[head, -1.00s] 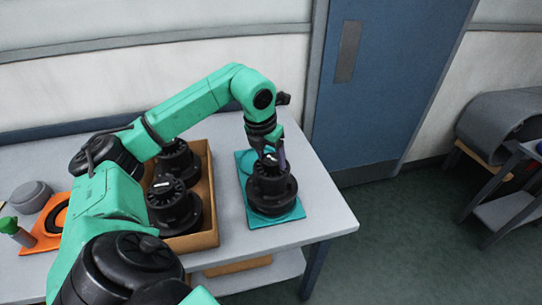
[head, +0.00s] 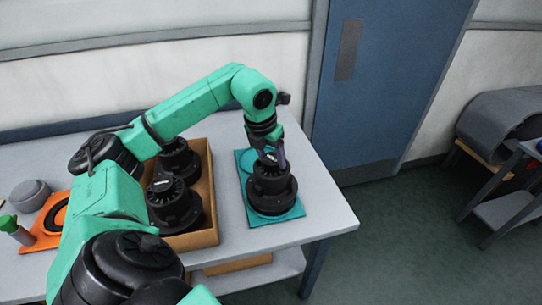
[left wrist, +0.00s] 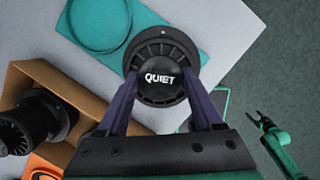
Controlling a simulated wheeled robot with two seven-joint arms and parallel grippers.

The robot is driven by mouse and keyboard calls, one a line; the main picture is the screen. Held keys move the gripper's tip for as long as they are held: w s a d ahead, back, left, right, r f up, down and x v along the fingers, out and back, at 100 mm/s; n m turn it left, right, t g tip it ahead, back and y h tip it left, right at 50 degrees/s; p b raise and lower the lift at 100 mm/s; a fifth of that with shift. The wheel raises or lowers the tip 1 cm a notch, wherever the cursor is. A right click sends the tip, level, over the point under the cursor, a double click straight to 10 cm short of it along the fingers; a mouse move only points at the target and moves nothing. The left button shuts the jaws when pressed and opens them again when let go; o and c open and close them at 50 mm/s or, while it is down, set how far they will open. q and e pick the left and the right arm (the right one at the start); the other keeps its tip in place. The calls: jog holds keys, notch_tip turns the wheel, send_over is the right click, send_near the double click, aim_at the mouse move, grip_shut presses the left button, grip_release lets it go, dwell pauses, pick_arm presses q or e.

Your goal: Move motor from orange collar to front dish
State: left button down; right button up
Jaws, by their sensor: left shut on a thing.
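The motor (head: 271,190), black and round with a flanged base, stands upright at the front end of the teal board (head: 245,205). The front dish under it is hidden by its base, so I cannot tell if it is fully seated. My left gripper (head: 270,158) is shut on the motor's upper body from above. In the left wrist view the motor's top (left wrist: 160,78) reads "QUIET", between the purple fingers (left wrist: 161,90). The orange board with a dark collar (head: 55,217) lies at the far left, its collar empty. My right gripper (left wrist: 257,117) shows small, fingers apart.
A brown box (head: 211,205) with two similar black motors (head: 172,208) stands left of the teal board. The board's back ring (head: 258,159) is empty. A grey lidded thing (head: 30,195) and a green-capped cylinder (head: 14,230) are near the orange board.

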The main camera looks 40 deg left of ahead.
pick_arm(q)
grip_release()
jog(key=shift+s, duration=0.1)
jog(key=shift+r, duration=0.1)
dwell(0.5)
notch_tip(320, 180, up, 7)
jog(key=p, duration=0.6)
dwell(0.3)
